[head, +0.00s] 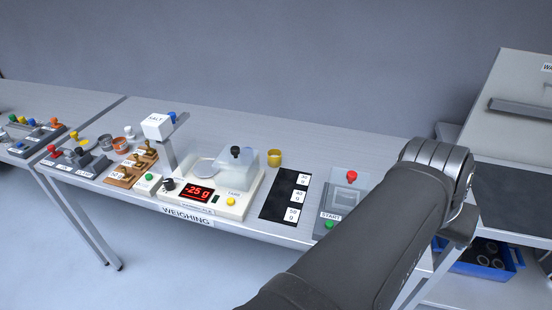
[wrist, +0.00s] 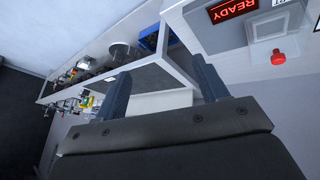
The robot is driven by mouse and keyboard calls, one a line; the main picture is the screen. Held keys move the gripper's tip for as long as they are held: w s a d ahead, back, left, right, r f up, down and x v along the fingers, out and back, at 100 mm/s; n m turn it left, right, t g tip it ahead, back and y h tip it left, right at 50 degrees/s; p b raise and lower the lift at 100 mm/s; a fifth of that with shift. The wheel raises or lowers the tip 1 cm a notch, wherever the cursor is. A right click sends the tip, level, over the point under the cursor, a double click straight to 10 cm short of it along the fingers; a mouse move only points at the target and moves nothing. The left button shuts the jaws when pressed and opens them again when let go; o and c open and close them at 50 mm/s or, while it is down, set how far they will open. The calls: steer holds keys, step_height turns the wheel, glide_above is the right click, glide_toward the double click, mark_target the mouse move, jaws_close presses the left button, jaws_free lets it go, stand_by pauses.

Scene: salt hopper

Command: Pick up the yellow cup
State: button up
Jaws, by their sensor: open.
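The yellow cup (head: 274,158) stands upright on the weighing table, just right of the scale's clear cover and behind the black mat, in the head view. I cannot make it out for certain in the wrist view. My gripper (wrist: 162,88) shows in the wrist view with its two fingers wide apart and nothing between them. It is far from the cup and points toward a shelf unit. In the head view my arm fills the lower right, and the gripper itself is hidden.
Left of the cup stands the scale (head: 235,203), reading -25 g, with a clear cover (head: 239,170). A black mat (head: 278,205) with white weight cards lies in front. A grey box with a red button (head: 351,176) is at right. Bare table (head: 330,150) lies behind.

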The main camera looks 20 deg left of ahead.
steer(key=w+d+r+h, duration=0.1)
steer(key=w+d+r, duration=0.3)
steer(key=d+r, duration=0.2)
steer(key=w+a+r+n, duration=0.2)
steer(key=w+n, duration=0.2)
steer(key=w, duration=0.7)
steer(key=w+a+f+n+g+y, duration=0.1)
steer(key=w+a+f+n+y, duration=0.25)
steer(key=w+a+n, duration=0.85)
steer(key=n+g+y, duration=0.2)
steer(key=n+g, duration=0.1)
steer(key=n, duration=0.3)
glide_above(274, 155)
steer(key=s+d, duration=0.2)
step_height(274, 155, down, 12)
steer(key=r, duration=0.1)
steer(key=f, duration=1.2)
steer(key=shift+s+a+f, duration=0.2)
steer(key=shift+a, duration=0.05)
steer(key=f, duration=0.5)
steer(key=shift+w+a, duration=0.2)
steer(key=shift+a, duration=0.15)
steer(key=c, duration=1.1)
